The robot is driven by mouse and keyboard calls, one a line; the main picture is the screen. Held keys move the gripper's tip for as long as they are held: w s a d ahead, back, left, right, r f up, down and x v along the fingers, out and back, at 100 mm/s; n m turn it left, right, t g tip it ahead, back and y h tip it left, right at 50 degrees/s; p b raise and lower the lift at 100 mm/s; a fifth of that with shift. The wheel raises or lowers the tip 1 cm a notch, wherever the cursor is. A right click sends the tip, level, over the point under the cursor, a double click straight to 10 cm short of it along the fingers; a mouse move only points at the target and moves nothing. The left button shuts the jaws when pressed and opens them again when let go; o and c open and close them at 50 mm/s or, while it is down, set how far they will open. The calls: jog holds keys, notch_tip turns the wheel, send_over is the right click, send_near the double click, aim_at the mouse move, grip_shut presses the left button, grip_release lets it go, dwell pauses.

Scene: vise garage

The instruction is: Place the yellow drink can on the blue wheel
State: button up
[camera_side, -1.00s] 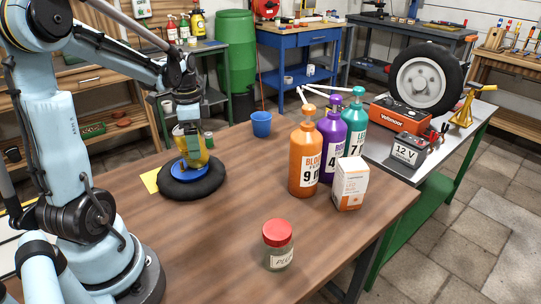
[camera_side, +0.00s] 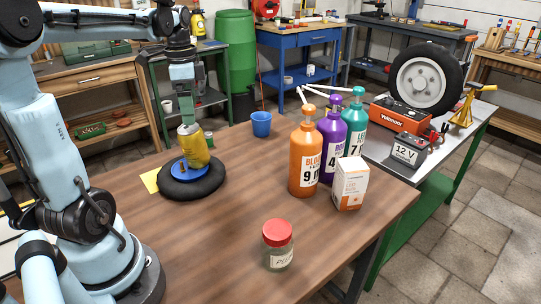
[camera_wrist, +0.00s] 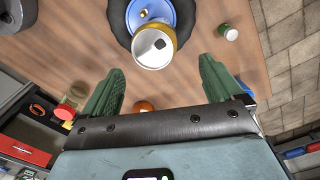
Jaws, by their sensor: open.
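The yellow drink can (camera_side: 194,148) stands on the blue wheel (camera_side: 177,171), toward its right side, leaning slightly in the side view. The wheel has a black tyre (camera_side: 190,189) and lies flat on the wooden table. My gripper (camera_side: 187,121) is just above the can, open and apart from it. In the wrist view, the green fingers of my gripper (camera_wrist: 159,85) are spread with nothing between them. The can's round top (camera_wrist: 153,46) lies beyond the fingertips and hides part of the blue wheel (camera_wrist: 152,10).
A yellow sheet (camera_side: 151,180) lies left of the tyre. A green can (camera_side: 209,140) and a blue cup (camera_side: 261,124) stand behind. Orange (camera_side: 305,160), purple (camera_side: 331,140) and teal (camera_side: 354,125) bottles, a white box (camera_side: 350,184) and a red-lidded jar (camera_side: 278,245) stand rightward.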

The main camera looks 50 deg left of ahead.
notch_tip(320, 180, up, 3)
jog(key=shift+f, duration=0.15)
jog(key=shift+d, duration=0.1)
jog(key=d+f+n+t, duration=0.2)
jog(key=d+f+t, duration=0.1)
jog(key=d, duration=0.8)
jog(key=w+d+f+n+t, duration=0.1)
jog(key=d+f+n+t, duration=0.2)
jog(key=d, duration=0.8)
jog(key=shift+f+t, duration=0.6)
jog(key=shift+f, duration=0.1)
